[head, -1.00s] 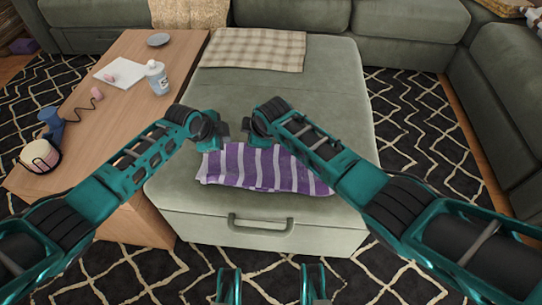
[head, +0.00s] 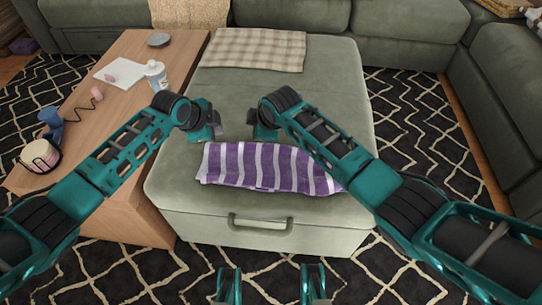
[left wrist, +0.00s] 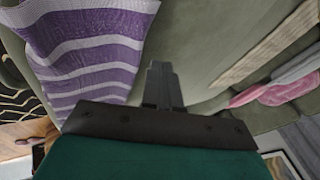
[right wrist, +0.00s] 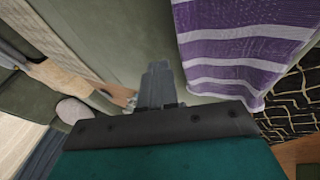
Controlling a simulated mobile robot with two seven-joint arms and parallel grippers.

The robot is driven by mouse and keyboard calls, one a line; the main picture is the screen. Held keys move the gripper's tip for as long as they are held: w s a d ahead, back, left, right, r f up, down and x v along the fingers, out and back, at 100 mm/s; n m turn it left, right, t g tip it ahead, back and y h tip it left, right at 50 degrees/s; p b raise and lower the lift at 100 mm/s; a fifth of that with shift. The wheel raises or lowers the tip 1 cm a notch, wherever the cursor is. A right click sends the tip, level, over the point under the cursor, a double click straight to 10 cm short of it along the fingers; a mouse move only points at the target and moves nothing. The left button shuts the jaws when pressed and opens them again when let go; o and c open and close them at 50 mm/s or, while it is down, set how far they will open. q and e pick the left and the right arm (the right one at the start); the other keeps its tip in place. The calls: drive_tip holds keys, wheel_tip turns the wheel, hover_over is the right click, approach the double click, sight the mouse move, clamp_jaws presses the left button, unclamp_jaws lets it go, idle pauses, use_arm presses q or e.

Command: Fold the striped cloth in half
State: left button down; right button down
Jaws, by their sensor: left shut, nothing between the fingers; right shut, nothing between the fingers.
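The purple and white striped cloth (head: 262,166) lies as a wide, short strip near the front of the green ottoman, its right end partly behind my right arm. It also shows in the left wrist view (left wrist: 88,45) and the right wrist view (right wrist: 230,45). My left gripper (head: 218,133) is shut and empty, above the ottoman just beyond the cloth's far left corner. My right gripper (head: 254,132) is shut and empty, just beyond the cloth's far edge, right of the left gripper. Both are apart from the cloth.
The green ottoman (head: 330,75) has bare room behind the cloth. A checked cloth (head: 255,48) lies at its far end. A wooden table (head: 95,125) on the left holds a white bottle (head: 156,77), a blue dumbbell-like item (head: 50,122) and a round striped container (head: 40,156).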

use_arm(q)
drive_tip(key=shift+a+f, duration=0.1)
drive_tip(key=shift+a, duration=0.3)
use_arm(e)
drive_tip(key=shift+d+f, duration=0.1)
drive_tip(key=shift+d, duration=0.25)
use_arm(q)
drive_tip(key=shift+f+b, duration=0.3)
use_arm(e)
drive_tip(key=shift+f, duration=0.3)
use_arm(q)
drive_tip(key=shift+f+p, duration=0.3)
drive_tip(key=shift+f, duration=0.05)
use_arm(e)
drive_tip(key=shift+r, duration=0.3)
drive_tip(key=shift+f, duration=0.1)
drive_tip(key=shift+f, duration=0.3)
use_arm(q)
drive_tip(key=shift+r, duration=0.1)
use_arm(e)
drive_tip(key=shift+r, duration=0.1)
